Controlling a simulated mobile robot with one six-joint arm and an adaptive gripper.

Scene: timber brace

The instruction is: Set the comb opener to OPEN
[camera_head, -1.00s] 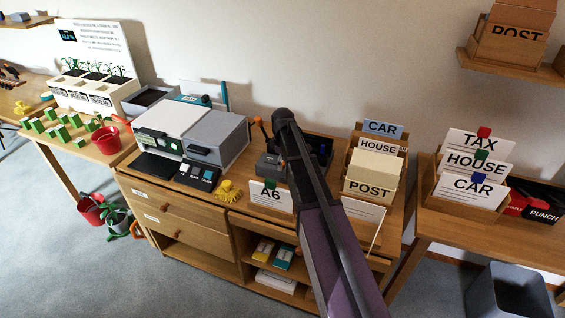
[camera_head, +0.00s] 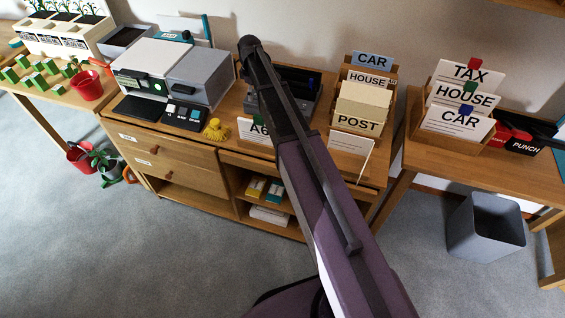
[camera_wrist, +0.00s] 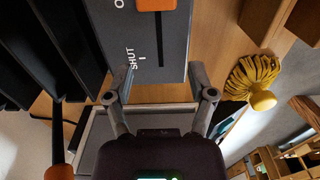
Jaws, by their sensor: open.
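The comb opener shows in the wrist view as a grey panel (camera_wrist: 176,45) with a dark slot. An orange knob (camera_wrist: 155,4) sits at the top edge, beside a cut-off label starting with "O". The empty slot runs down from it towards the "SHUT" mark. The knob's far side is out of frame, so I cannot tell if it is at the slot's end. My gripper (camera_wrist: 160,78) is open and empty, its fingertips over the panel's lower edge, apart from the knob. In the head view, my arm covers much of the dark machine (camera_head: 300,82).
A black lever with an orange grip (camera_wrist: 58,172) stands left of my gripper in the wrist view. A yellow tasselled object (camera_head: 215,130) lies on the desk (camera_head: 226,112). An A6 card (camera_head: 250,131) and a sorter with a POST card (camera_head: 358,122) stand near my arm.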

